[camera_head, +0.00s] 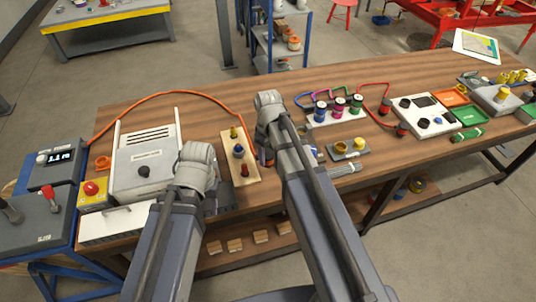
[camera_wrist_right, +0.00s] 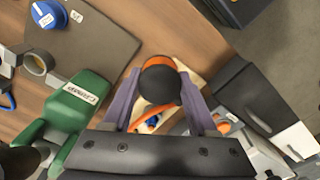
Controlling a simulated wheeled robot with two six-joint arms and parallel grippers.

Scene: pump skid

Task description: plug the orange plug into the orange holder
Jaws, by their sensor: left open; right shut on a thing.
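The orange plug (camera_wrist_right: 160,82) is between the two fingers of my right gripper (camera_wrist_right: 158,72) in the right wrist view. It shows a dark round end with an orange rim, and orange cable curves below it. My right gripper is shut on it. In the head view this gripper is mostly hidden by its arm, beside the board with pegs. An orange ring-shaped piece (camera_head: 103,163), which looks like the orange holder, stands on the bench left of the white box, well apart from the plug. My left gripper (camera_head: 222,197) is open, low in front of the white box, largely hidden by its wrist.
The orange cable (camera_head: 165,93) arches over the white box (camera_head: 146,155) from the left unit (camera_head: 55,172). A yellow box with a red button (camera_head: 93,191) stands in front of the orange ring. The peg board (camera_head: 239,155) lies between my arms. Coloured connectors (camera_head: 338,107) stand further right.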

